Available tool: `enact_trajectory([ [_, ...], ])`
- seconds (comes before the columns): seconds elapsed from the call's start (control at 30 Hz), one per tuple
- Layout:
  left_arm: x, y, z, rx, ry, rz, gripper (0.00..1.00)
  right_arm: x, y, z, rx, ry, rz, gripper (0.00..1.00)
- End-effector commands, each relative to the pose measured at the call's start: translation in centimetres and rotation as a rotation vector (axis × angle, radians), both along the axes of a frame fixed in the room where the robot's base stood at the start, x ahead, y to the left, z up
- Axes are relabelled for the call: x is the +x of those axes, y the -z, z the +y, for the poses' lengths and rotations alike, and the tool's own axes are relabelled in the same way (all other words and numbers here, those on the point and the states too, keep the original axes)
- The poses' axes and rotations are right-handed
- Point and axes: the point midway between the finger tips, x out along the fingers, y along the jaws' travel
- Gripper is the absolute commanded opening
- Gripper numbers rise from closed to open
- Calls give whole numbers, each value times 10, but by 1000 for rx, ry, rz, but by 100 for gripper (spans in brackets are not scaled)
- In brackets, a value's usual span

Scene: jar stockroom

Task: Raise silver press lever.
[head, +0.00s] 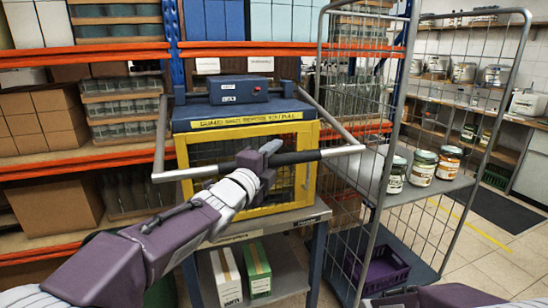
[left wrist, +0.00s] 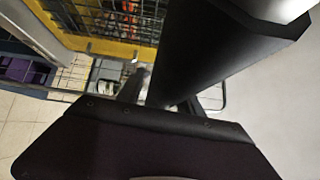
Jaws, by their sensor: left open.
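The press (head: 247,140) has a blue top and a yellow-framed mesh guard. Its silver lever (head: 338,151) is a U-shaped bar, its side arms running up toward the back. The front crossbar, with a black grip (head: 296,157), hangs across the upper part of the guard. My left gripper (head: 262,156) is open at the black grip, near the middle of the crossbar. In the left wrist view the dark grip (left wrist: 205,60) looms very close, just beyond the gripper body. I cannot tell whether the fingers touch it.
A wire roll cage (head: 375,140) stands right of the press, with several jars (head: 423,168) on its shelf and a purple crate (head: 381,270) low down. Boxes (head: 258,270) sit under the press. Orange-beamed racks (head: 85,145) stand behind.

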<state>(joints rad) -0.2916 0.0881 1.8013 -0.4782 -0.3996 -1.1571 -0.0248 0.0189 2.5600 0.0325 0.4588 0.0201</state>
Motion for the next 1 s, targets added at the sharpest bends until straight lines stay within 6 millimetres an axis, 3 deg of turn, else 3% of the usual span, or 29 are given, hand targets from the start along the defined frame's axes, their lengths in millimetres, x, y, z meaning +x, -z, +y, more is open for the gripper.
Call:
enact_trajectory([
  [0.2,0,0,0,0,0,0,40,0,0,0,0,0,0,36],
  [0.33,0,0,0,0,0,0,4,0,0,0,0,0,0,36],
  [0.37,0,0,0,0,0,0,0,0,0,0,0,0,0,36],
  [1.0,0,0,0,0,0,1,0,0,0,0,0,0,0,36],
])
